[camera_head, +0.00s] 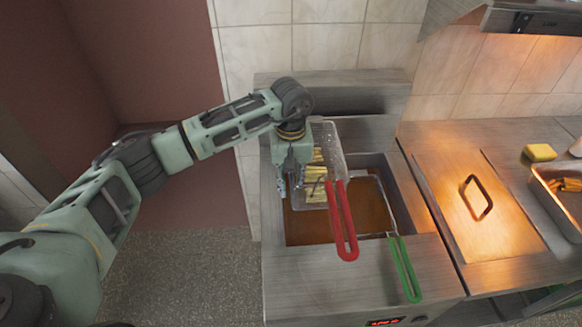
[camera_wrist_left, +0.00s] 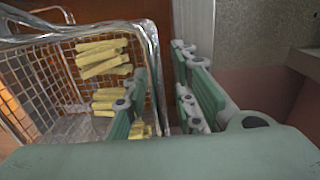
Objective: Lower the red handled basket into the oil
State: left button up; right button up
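The red handled basket (camera_head: 331,137) is a wire mesh basket holding pale fries (camera_head: 317,188). In the head view it is over the left part of the fryer's brown oil (camera_head: 310,230), its red handle pointing to the front. My left gripper (camera_head: 291,186) is at the basket's left side, fingers pointing down. In the left wrist view the basket (camera_wrist_left: 50,75) fills the left. My left gripper's fingers (camera_wrist_left: 165,95) are parted, with the basket's side wall between them and one finger inside near the fries. My right gripper is not in view.
A green handled basket (camera_head: 403,268) sits right of the red one in the fryer (camera_head: 345,285). A metal lid with a black handle (camera_head: 476,198) lies on the right counter. A hood hangs top right.

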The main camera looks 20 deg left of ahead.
pick_arm(q)
jog(key=shift+f, duration=0.15)
grip_shut()
dwell(0.4)
jog(key=shift+o, duration=0.4)
grip_release()
notch_tip(320, 180, up, 12)
jog(key=shift+r, duration=0.1)
